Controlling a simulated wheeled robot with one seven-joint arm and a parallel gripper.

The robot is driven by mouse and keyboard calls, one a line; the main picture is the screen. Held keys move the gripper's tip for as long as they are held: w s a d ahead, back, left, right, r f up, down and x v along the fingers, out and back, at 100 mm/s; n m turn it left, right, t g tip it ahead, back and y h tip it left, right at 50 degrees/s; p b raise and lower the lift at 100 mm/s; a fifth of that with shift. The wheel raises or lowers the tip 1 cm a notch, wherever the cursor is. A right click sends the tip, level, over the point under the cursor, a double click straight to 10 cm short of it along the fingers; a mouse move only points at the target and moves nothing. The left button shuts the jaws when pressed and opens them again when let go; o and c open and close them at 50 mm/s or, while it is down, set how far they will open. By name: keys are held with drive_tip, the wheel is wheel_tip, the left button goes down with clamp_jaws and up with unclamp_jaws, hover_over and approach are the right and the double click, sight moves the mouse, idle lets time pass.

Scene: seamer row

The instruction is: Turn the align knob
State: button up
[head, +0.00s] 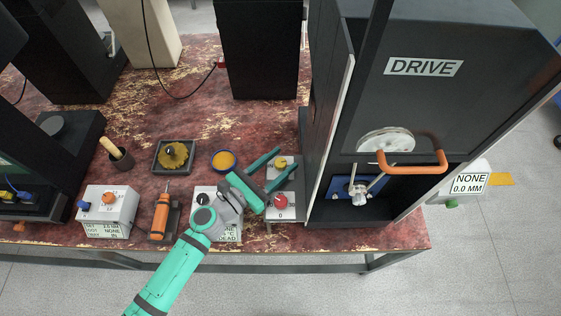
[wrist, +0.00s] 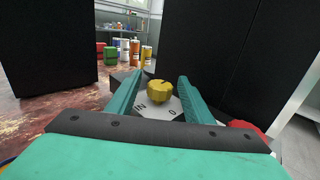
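A yellow knob (head: 281,162) sits on a small grey control box (head: 290,212) beside the tall dark DRIVE cabinet. In the wrist view the yellow knob (wrist: 159,91) has a dark mark on top and lettering like "IN" and "0" on the plate around it. I cannot read the word align on it. My gripper (head: 286,160) is open, with its teal fingers on either side of the knob. In the wrist view my gripper (wrist: 160,82) shows gaps between both fingers and the knob. A red knob (head: 281,200) is on the same box, nearer the table's front edge.
The DRIVE cabinet (head: 440,110) with an orange handle (head: 412,168) stands close on the right. A yellow-filled bowl (head: 224,160), an orange screwdriver (head: 161,215) and a white box with knobs (head: 108,208) lie left. Dark machine housings (head: 260,50) stand behind.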

drive_tip(key=v, duration=1.1)
idle(0.7)
drive_tip(key=s+d+f+n+t+y, duration=0.15)
drive_tip(key=s+n+y, duration=0.25)
drive_tip(key=s+n, duration=0.6)
drive_tip(key=s+f+n+t+y, duration=0.25)
drive_tip(key=s+n, duration=0.35)
drive_tip(key=n, duration=0.8)
drive_tip(key=s+d+n+y, duration=0.3)
drive_tip(key=n, duration=0.7)
drive_tip(key=s+d+n+g+y, duration=0.1)
drive_tip(key=s+d+n+y, duration=0.2)
drive_tip(key=n, duration=0.8)
drive_tip(key=shift+s+d, duration=0.25)
